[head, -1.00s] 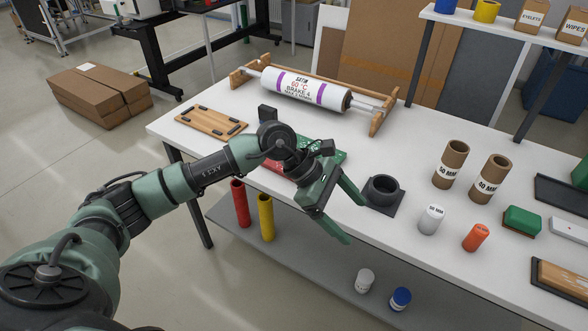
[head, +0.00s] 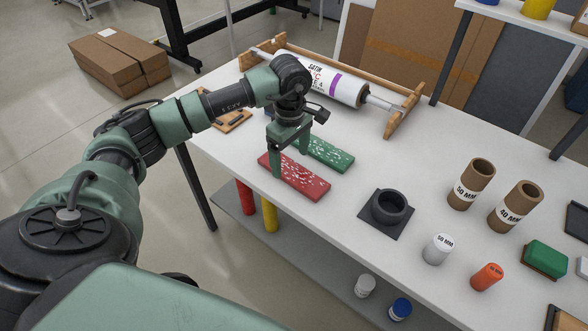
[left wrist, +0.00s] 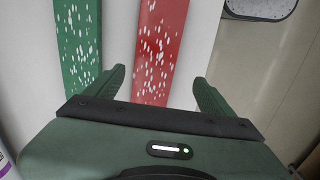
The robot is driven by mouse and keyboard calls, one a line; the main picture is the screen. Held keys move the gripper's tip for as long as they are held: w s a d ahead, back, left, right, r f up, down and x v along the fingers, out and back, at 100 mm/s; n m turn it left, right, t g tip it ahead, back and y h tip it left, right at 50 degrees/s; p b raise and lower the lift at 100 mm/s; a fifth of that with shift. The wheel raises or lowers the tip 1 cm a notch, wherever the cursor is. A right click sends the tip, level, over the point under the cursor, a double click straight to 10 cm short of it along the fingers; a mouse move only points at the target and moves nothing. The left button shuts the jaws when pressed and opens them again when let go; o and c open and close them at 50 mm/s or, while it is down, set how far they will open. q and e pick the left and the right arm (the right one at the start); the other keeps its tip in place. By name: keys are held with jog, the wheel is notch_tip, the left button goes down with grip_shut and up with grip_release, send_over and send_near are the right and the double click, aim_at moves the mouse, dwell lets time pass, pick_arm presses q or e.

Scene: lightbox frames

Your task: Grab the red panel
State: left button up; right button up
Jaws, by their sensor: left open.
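The red panel (head: 296,178), speckled white, lies flat on the white table near its front left edge. It also shows in the left wrist view (left wrist: 160,45), running between the fingers. A green speckled panel (head: 328,153) lies behind it, and shows at the left in the wrist view (left wrist: 78,40). My left gripper (head: 291,160) is open and points down over the red panel's left part, with one finger on each side; in the wrist view its fingertips (left wrist: 158,80) stand apart with nothing gripped. Whether the fingers touch the table is unclear. My right gripper is not in view.
A roller in a wooden cradle (head: 398,122) stands behind. A black ring holder (head: 388,208) sits right of the panels, with cardboard tubes (head: 472,184) and small cylinders (head: 437,249) beyond. A wooden board (head: 236,122) lies behind my left forearm.

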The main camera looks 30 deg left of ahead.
aim_at(295, 172)
pick_arm(q)
jog(key=shift+w+d+f+p, duration=0.2)
jog(key=shift+f+p, duration=0.15)
jog(key=shift+f, duration=0.3)
jog(key=shift+w+d+f+p, duration=0.15)
jog(key=shift+f+p, duration=0.15)
jog(key=shift+f, duration=0.3)
notch_tip(295, 172, down, 2)
jog(key=shift+w+f, duration=0.1)
jog(key=shift+f, duration=0.1)
jog(key=c, duration=1.5)
jog(key=shift+c, duration=0.8)
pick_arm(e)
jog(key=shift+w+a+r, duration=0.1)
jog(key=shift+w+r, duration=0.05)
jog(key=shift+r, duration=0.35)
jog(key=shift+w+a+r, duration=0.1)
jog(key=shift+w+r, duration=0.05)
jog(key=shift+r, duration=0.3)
pick_arm(q)
jog(key=shift+r, duration=0.1)
